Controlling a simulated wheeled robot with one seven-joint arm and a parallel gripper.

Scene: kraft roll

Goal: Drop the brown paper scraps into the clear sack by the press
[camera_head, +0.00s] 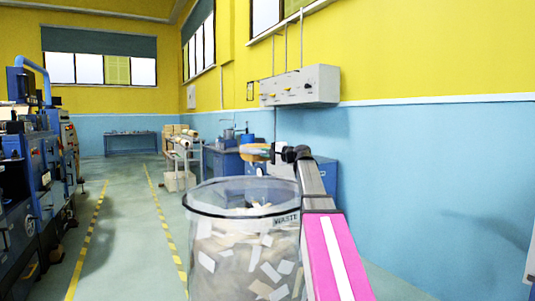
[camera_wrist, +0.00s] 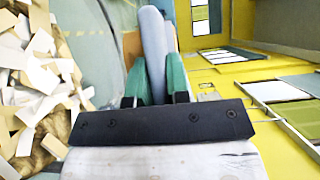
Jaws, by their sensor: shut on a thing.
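The clear sack (camera_head: 228,235) is a round, see-through container with a dark rim and a "WASTE" label, at the lower middle of the head view. Pale and tan scraps (camera_wrist: 35,95) fill much of it. In the wrist view, the green fingers (camera_wrist: 156,85) close on a blue-grey face (camera_wrist: 154,45). The held piece's full shape is unclear. Scraps lie beside the fingers in that view.
Blue machines (camera_head: 40,165) line the left. An aisle with yellow floor lines (camera_head: 95,225) runs between. A workbench with rolls (camera_head: 183,145) and blue cabinets stand behind the sack. A grey control box (camera_head: 300,86) hangs on the right wall.

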